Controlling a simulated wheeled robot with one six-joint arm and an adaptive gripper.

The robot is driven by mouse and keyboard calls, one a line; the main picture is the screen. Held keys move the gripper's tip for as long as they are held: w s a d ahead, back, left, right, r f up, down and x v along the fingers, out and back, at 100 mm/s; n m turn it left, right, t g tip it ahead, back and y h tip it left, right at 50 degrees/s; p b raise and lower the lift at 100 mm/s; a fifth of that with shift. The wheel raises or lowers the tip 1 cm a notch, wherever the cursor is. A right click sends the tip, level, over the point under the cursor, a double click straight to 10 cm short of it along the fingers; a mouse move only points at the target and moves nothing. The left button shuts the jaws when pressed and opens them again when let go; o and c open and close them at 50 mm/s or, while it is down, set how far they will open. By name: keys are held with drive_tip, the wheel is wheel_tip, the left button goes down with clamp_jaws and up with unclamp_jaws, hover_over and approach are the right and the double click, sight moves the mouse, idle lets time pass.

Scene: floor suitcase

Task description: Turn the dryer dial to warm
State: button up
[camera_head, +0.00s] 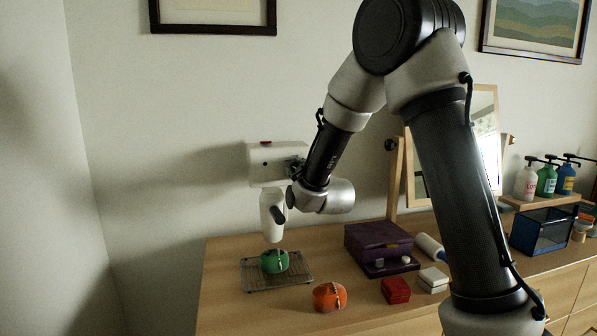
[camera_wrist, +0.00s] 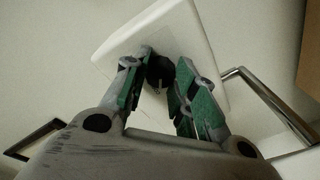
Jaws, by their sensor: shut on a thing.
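The white dryer box (camera_head: 268,168) is on the wall above the left end of the dresser, with a red spot on top. In the wrist view the box (camera_wrist: 185,38) fills the upper middle. Its dark round dial (camera_wrist: 160,72), with a thin light mark, sits between the green finger pads. My gripper (camera_wrist: 161,90) is shut on the dial, one finger on each side. In the head view my gripper (camera_head: 296,168) reaches the box's right part and hides the dial. I cannot tell the dial's setting.
A white rounded piece (camera_head: 271,212) hangs below the box. On the dresser (camera_head: 222,292) are a wire rack (camera_head: 300,277) with a green item (camera_head: 274,262), an orange item (camera_head: 329,297), a purple box (camera_head: 376,240), a red box (camera_head: 396,290) and a mirror (camera_head: 487,130).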

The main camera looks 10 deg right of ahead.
drive_tip(key=m, duration=0.5)
drive_tip(key=m+t, duration=0.1)
drive_tip(key=m, duration=0.5)
drive_tip(key=shift+f+m+h, duration=0.2)
drive_tip(key=shift+m+h, duration=0.1)
drive_tip(key=shift+h, duration=0.1)
idle(0.4)
drive_tip(key=o, duration=1.1)
drive_tip(key=shift+c, duration=0.2)
drive_tip(key=s+f, duration=0.1)
drive_tip(key=s, duration=1.1)
drive_tip(key=shift+d, duration=0.3)
